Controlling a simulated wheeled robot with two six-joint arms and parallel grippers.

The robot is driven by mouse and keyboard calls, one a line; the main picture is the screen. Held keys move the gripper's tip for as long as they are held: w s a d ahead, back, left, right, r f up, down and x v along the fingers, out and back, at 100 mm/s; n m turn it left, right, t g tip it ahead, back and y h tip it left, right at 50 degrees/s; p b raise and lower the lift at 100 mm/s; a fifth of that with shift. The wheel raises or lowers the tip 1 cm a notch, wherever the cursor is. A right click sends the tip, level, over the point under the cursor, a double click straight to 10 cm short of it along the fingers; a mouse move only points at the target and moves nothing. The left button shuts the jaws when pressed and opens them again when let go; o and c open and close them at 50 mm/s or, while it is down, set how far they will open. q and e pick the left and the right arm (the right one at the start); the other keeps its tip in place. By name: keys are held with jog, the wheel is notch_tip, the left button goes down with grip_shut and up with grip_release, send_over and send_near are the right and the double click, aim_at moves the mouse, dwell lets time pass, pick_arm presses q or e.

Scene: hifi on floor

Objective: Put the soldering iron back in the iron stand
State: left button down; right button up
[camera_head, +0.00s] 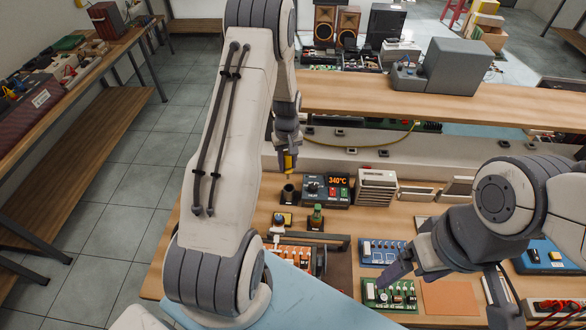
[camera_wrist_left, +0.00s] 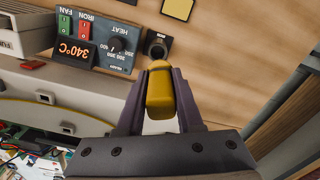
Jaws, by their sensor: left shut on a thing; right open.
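The soldering iron shows as a yellow handle (camera_head: 288,162) below my left gripper (camera_head: 287,146). In the left wrist view the yellow handle (camera_wrist_left: 160,92) sits between the two fingers of my left gripper (camera_wrist_left: 160,100), which is shut on it. The iron's tip cannot be made out. The iron stand (camera_head: 288,193) is a small dark cup on the bench, below the held iron and apart from it in the head view. In the wrist view the stand's round opening (camera_wrist_left: 157,47) lies just beyond the handle. My right gripper (camera_head: 388,280) is open, low over the bench at right.
The heat station (camera_head: 326,190), reading 340°C, stands right beside the stand. A vented beige box (camera_head: 376,187) stands right of the station. A green circuit board (camera_head: 390,296) lies near my right gripper.

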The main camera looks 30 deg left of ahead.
pick_arm(q)
jog(key=f+b, duration=0.1)
jog(key=w+f+b, duration=0.1)
jog(key=f, duration=0.1)
jog(key=shift+f, duration=0.15)
jog(key=shift+s+f+b, duration=0.1)
jog(key=shift+f+b, duration=2.6)
jog(key=shift+f, duration=0.7)
grip_release()
jog(key=shift+r, duration=0.1)
jog(key=shift+r+p, duration=2.55)
jog(key=shift+r, duration=0.85)
